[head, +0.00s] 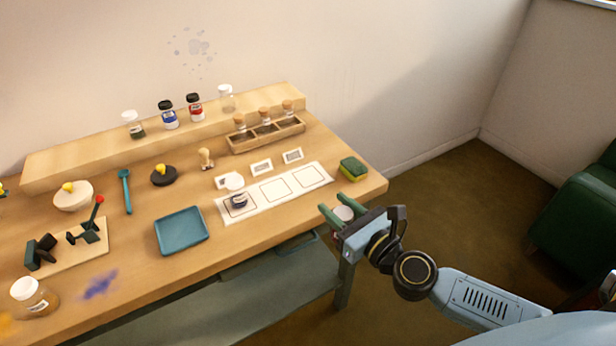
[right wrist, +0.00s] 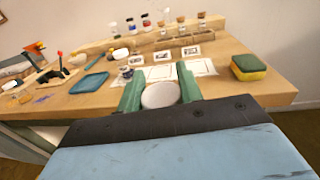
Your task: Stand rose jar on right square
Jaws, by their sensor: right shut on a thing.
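My right gripper (head: 338,214) is shut on a white-lidded jar (head: 343,213), held off the table's front right edge. Its contents are mostly hidden by the fingers, so I cannot tell the colour surely. In the right wrist view the round white lid (right wrist: 161,95) sits between the green fingers. The white mat (head: 256,200) has three outlined squares. The right square (head: 308,177) is empty, and so is the middle one (head: 275,188). A white-lidded jar with dark blue contents (head: 238,197) stands on the left square. My left gripper is not in view.
A green and yellow sponge (head: 353,169) lies right of the mat. Small cards (head: 261,167) and a wooden rack of corked vials (head: 266,136) are behind it. A blue tray (head: 181,231) lies to the left. Several jars stand on the back shelf (head: 70,163).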

